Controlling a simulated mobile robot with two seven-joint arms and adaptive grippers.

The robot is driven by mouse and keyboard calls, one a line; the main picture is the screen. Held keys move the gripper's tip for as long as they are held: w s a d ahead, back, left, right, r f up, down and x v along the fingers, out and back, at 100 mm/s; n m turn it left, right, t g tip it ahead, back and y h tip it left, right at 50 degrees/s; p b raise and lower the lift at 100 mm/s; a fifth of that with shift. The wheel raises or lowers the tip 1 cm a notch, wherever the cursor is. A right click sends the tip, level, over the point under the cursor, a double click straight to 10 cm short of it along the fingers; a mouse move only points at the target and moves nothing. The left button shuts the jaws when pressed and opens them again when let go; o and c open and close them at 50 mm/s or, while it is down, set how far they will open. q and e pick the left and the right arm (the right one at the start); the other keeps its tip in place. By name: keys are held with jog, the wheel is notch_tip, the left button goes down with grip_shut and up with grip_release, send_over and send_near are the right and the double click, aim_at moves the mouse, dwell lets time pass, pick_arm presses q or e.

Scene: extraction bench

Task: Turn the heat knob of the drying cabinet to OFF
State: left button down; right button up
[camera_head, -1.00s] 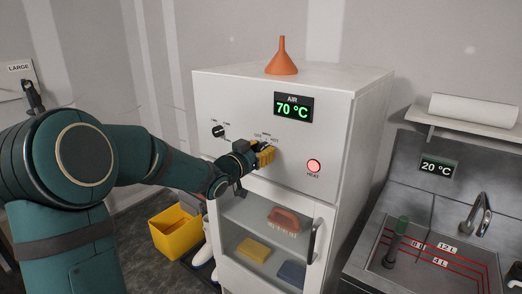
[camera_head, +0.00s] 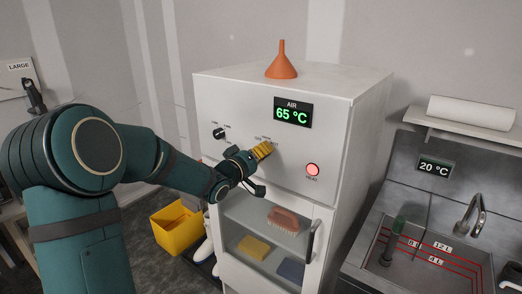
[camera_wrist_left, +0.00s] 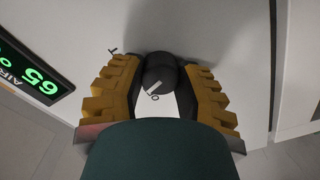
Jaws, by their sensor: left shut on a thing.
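The white drying cabinet (camera_head: 245,105) stands in the middle of the head view. Its AIR display (camera_head: 292,112) reads 65 °C, and the red HEAT lamp (camera_head: 312,170) is lit. My left gripper (camera_head: 263,149) is at the cabinet's front panel, its yellow fingers over the heat knob and hiding it there. In the left wrist view the round dark knob (camera_wrist_left: 160,72) with a white mark sits between both fingers, which are shut on it. The scale labels around the knob are mostly hidden, so its setting cannot be read. My right gripper is not in view.
Another dark knob (camera_head: 218,133) is on the panel to the left. An orange funnel (camera_head: 282,62) stands on the cabinet. Below is a glass door with a handle (camera_head: 313,241). A yellow bin (camera_head: 177,228) is on the floor at left, a sink (camera_head: 440,262) at right.

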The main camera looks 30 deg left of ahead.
pick_arm(q)
jog(key=n+p, duration=0.1)
jog(key=n, duration=0.1)
jog(key=n+p, duration=0.1)
jog(key=n, duration=0.2)
jog(key=shift+a+r+n, duration=0.1)
jog(key=shift+r+n, duration=0.1)
jog(key=shift+n, duration=0.1)
dwell(0.5)
jog(key=c, duration=0.6)
grip_release()
jog(key=shift+f, duration=0.1)
jog(key=shift+o, duration=0.2)
jog(key=s, duration=1.2)
jog(key=shift+a, duration=0.45)
jog(key=shift+f, duration=0.1)
